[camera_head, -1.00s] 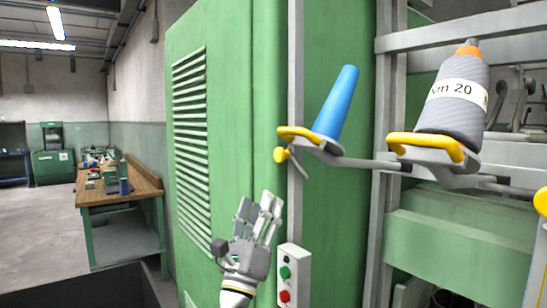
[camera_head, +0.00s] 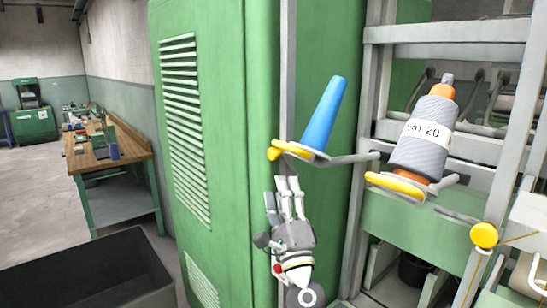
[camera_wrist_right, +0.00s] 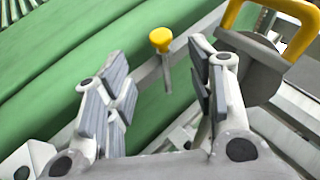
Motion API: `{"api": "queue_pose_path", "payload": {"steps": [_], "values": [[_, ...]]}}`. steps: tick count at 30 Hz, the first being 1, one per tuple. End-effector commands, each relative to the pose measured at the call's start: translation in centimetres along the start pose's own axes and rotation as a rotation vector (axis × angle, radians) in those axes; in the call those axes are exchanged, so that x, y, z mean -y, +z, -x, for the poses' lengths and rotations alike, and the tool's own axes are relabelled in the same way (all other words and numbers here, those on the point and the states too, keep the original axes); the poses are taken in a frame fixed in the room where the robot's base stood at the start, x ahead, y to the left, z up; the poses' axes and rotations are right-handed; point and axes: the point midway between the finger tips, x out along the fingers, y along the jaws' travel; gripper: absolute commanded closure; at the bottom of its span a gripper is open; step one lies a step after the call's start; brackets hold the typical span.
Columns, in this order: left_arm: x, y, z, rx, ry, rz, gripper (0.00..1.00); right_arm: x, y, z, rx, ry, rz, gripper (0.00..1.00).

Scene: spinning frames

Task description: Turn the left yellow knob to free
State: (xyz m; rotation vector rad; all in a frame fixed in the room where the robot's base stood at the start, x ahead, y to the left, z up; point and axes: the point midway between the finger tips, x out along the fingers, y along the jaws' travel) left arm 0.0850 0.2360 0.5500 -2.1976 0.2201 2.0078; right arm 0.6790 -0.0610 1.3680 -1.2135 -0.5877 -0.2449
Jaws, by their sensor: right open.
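The left yellow knob (camera_head: 273,153) sits at the left end of the holder that carries a blue cone (camera_head: 324,115). A yellow handle (camera_head: 297,149) lies beside it. In the right wrist view the knob (camera_wrist_right: 160,39) shows as a yellow cap on a short grey stem, beyond and between the fingertips. My right gripper (camera_head: 290,183) is open and empty, pointing up just below the holder, apart from the knob. It also shows in the right wrist view (camera_wrist_right: 163,80). My left gripper is not in view.
A grey spool (camera_head: 424,131) stands on a second holder with a yellow handle (camera_head: 395,184). Another yellow knob (camera_head: 484,235) is at lower right. A green cabinet (camera_head: 225,130) rises behind my gripper. A workbench (camera_head: 110,160) and dark bin (camera_head: 90,270) are at left.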

Motion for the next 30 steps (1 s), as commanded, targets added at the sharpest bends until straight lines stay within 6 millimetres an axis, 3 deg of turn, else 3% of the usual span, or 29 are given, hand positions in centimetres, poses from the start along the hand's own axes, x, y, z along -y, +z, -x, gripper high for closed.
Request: {"api": "queue_pose_path", "payload": {"steps": [9,15,21,30], "values": [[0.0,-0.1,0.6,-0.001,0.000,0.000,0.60,0.2,0.1,-5.4,0.000,-0.003,0.001,0.49],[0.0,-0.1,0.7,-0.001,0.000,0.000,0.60,0.1,0.1,-7.9,0.001,-0.002,0.000,0.49],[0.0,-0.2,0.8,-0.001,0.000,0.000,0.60,0.1,0.0,-9.1,-0.001,-0.002,-0.001,0.49],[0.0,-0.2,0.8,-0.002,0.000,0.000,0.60,0.1,0.0,-9.3,-0.001,-0.001,-0.002,0.49]]}}
